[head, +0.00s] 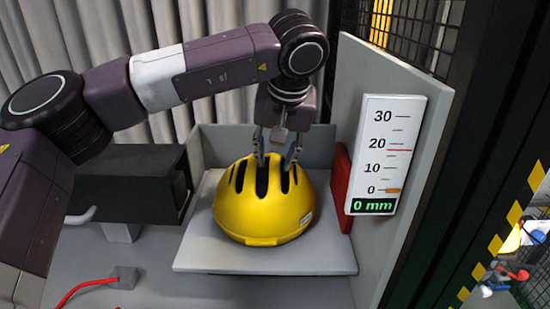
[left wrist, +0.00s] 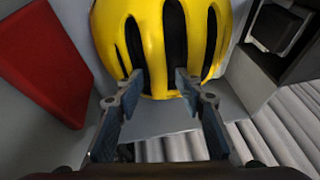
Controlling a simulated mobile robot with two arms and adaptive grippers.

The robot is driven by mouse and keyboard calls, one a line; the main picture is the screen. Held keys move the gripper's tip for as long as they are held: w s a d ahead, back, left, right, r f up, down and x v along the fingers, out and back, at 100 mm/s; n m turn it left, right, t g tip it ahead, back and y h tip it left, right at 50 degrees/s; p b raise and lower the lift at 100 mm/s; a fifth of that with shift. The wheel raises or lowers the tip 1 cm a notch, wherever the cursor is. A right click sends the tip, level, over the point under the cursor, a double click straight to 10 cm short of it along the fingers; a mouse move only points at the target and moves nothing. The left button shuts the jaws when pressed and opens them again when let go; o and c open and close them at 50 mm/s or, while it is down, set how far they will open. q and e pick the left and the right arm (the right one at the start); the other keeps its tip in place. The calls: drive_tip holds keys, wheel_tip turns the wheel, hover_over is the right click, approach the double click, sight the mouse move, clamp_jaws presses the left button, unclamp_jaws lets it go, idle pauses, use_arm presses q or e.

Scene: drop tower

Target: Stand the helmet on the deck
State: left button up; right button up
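The yellow helmet (head: 245,215) with dark vents sits crown up on the grey deck plate (head: 195,256) in the head view. It looks level, its lower rim at the plate. It fills the top of the left wrist view (left wrist: 152,30). My left gripper (head: 275,160) points down at the crown, its two fingertips at neighbouring vents on either side of a yellow rib. In the left wrist view, the fingertips (left wrist: 163,82) are a short way apart. I cannot tell whether they press on the rib. The helmet's underside is hidden. My right gripper is not in view.
A red pad (head: 341,187) stands right of the helmet, with a gap between. The gauge (head: 385,155) reads 0 mm, its orange pointer at 0 and red line at 20. A dark box (head: 135,185) stands left. A mesh guard rises at right.

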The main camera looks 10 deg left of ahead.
use_arm(q)
drive_tip(key=v, duration=1.1)
drive_tip(key=shift+r, duration=0.25)
drive_tip(key=shift+s, duration=0.1)
